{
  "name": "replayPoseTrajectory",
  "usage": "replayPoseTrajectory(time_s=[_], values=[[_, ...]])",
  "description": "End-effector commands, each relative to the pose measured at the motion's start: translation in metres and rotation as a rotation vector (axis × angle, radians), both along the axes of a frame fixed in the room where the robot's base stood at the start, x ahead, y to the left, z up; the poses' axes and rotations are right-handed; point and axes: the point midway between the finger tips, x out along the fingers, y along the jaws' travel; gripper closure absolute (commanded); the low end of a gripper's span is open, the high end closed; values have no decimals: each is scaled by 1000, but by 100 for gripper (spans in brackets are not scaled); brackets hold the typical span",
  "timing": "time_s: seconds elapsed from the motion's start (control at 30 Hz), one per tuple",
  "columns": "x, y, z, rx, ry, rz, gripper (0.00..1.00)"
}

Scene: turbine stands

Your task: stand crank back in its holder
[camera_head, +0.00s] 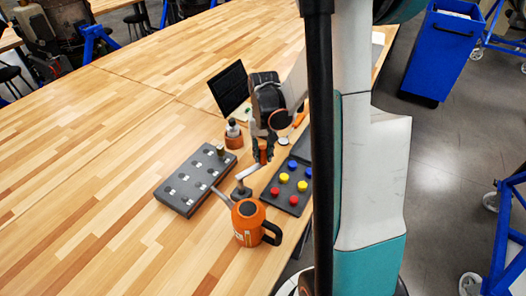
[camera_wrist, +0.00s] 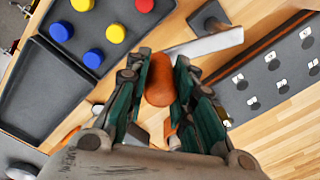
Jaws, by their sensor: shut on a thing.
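The crank has an orange handle (camera_wrist: 159,82) and a pale metal arm (camera_wrist: 205,45). My gripper (camera_head: 262,158) is shut on the handle, and its two fingers (camera_wrist: 160,88) lie on either side of it in the wrist view. In the head view the crank's arm (camera_head: 250,172) slants down to the left from my fingers. At its lower end is a dark square piece (camera_head: 240,192), also in the wrist view (camera_wrist: 209,17). I cannot tell whether this piece belongs to the crank or is its holder, nor whether they touch.
An orange can (camera_head: 248,226) with a spout and black handle stands in front. A tray (camera_head: 290,207) with coloured knobs is on the right. An orange holder (camera_head: 234,141) with a bottle stands behind. The table's left is clear.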

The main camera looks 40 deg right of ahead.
Motion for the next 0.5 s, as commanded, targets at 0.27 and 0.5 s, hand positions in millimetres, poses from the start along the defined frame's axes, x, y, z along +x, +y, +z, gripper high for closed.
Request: replayPoseTrajectory(time_s=[0.27, 0.5], values=[[-3, 1, -8, 2, 6, 0, 100], [-3, 1, -8, 3, 6, 0, 71]])
